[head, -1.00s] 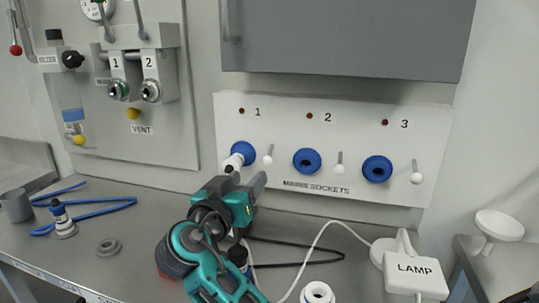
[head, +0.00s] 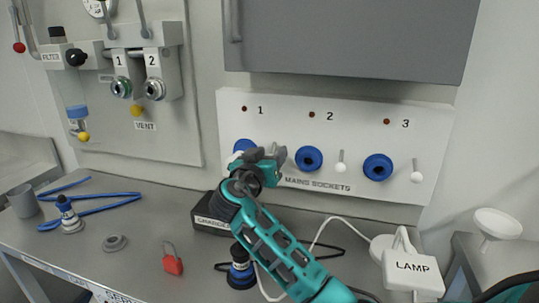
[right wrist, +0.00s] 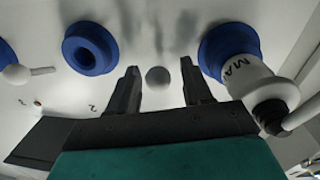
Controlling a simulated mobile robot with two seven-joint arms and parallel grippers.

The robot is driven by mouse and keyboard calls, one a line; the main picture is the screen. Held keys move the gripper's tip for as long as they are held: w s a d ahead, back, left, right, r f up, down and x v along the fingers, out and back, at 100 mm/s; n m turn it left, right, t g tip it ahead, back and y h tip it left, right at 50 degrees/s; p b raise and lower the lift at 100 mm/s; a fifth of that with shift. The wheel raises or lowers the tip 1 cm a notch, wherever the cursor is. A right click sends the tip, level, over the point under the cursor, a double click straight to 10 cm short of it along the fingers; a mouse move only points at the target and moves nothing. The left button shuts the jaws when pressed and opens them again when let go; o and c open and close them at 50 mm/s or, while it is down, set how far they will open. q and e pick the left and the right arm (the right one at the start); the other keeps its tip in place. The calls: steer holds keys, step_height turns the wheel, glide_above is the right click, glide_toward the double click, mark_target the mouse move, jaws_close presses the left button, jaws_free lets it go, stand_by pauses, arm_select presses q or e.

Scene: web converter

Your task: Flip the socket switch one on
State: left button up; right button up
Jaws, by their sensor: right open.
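The white mains sockets panel (head: 345,180) carries three blue sockets with indicators numbered 1 to 3 and white toggle switches. Socket one (head: 243,145) is partly behind my right gripper (head: 272,158). In the right wrist view, a white plug (right wrist: 258,82) is in socket one, at the right. The round knob of switch one (right wrist: 158,77) shows between the two open fingers of the right gripper (right wrist: 160,90), with a gap to each. It is hidden in the head view. Indicator one (head: 244,109) looks dark red. My left gripper is not in view.
Switch two (head: 340,167) and socket two (head: 309,159) are just right of the gripper. A grey cabinet (head: 350,40) hangs above the panel.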

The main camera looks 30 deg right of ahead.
mark_target(274, 146)
steer(key=shift+c, duration=0.4)
jaws_close()
steer(key=r+g+y, duration=0.1)
steer(key=g+y, duration=0.1)
steer(key=y, duration=0.1)
steer(key=shift+a+r+g+y, duration=0.15)
steer(key=shift+r+g+y, duration=0.15)
steer(key=shift+r, duration=0.1)
steer(key=shift+w+d+r+n+g+y, duration=0.15)
steer(key=shift+r+g+y, duration=0.35)
steer(key=shift+g+y, duration=0.5)
steer(key=shift+w+d+r+n+g+y, duration=0.15)
steer(key=shift+r+g+y, duration=0.3)
steer(key=shift+g+y, duration=0.5)
steer(key=shift+s+y, duration=0.1)
steer(key=shift+y, duration=0.15)
steer(key=shift+r, duration=0.1)
steer(key=shift+o, duration=0.4)
jaws_free()
